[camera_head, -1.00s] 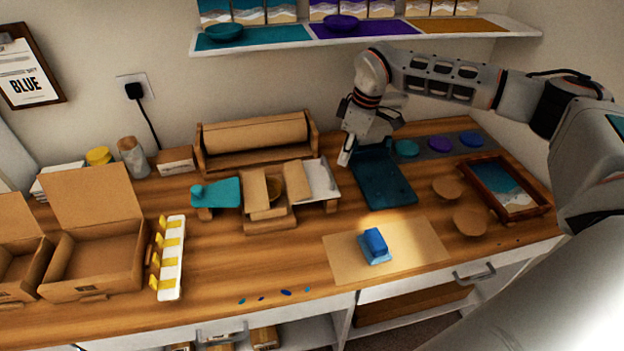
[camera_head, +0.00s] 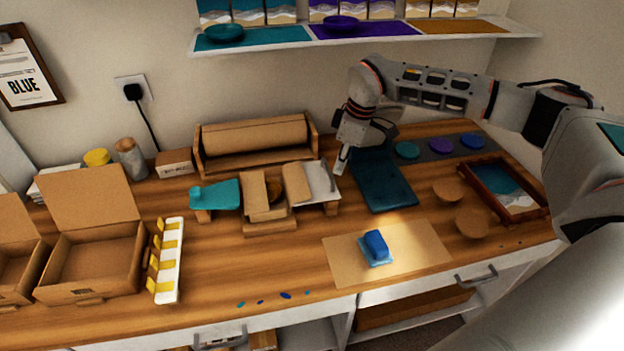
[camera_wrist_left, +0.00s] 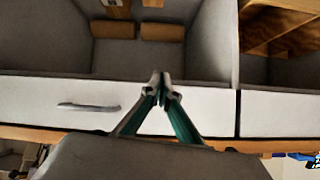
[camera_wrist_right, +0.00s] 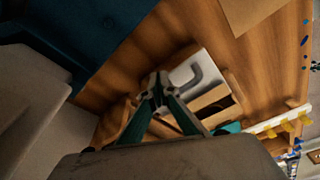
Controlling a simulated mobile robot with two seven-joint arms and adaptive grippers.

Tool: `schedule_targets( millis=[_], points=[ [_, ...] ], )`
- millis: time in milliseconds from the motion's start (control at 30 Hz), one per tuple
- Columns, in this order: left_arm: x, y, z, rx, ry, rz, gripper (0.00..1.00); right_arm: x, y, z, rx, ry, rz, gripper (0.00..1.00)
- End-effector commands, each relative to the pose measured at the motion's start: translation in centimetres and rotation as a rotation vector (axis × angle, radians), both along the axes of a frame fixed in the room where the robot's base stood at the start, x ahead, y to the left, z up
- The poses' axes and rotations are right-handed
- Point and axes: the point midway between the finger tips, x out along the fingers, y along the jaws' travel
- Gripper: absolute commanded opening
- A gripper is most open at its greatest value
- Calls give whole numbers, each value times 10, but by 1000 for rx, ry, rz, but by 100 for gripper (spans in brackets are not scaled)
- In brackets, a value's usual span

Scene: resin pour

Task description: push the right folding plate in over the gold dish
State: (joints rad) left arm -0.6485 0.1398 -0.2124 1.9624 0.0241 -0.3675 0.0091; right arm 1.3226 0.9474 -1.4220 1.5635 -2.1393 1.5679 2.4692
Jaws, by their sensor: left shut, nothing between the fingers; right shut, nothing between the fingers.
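The right folding plate (camera_head: 317,180) is pale with a grey handle, lying folded out at the right side of the cardboard folding stand. It also shows in the right wrist view (camera_wrist_right: 184,74). The gold dish (camera_head: 276,190) sits in the middle of the stand, partly hidden between the cardboard flaps. A teal plate (camera_head: 222,193) lies out on the left side. My right gripper (camera_head: 341,168) is shut and empty, just right of the pale plate; I cannot tell whether it touches. My left gripper (camera_wrist_left: 160,78) is shut and empty, before a white drawer front, outside the head view.
A dark teal mat (camera_head: 388,188) lies close right of my right gripper. A cardboard roll holder (camera_head: 312,140) stands behind the stand. A blue block (camera_head: 375,244) sits on a tan sheet in front. Open boxes (camera_head: 95,290) and a yellow-and-white rack (camera_head: 168,284) are at left.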

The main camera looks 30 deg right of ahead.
Motion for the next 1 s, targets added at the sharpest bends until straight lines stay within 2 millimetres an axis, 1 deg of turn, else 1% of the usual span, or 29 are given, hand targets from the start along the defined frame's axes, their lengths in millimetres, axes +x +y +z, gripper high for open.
schedule_targets(
  millis=[1000],
  points=[
    [0, 0, 2, 0, 0, 0, 0, 13, 55, 0, 1, 0, 0, 0]
  ],
)
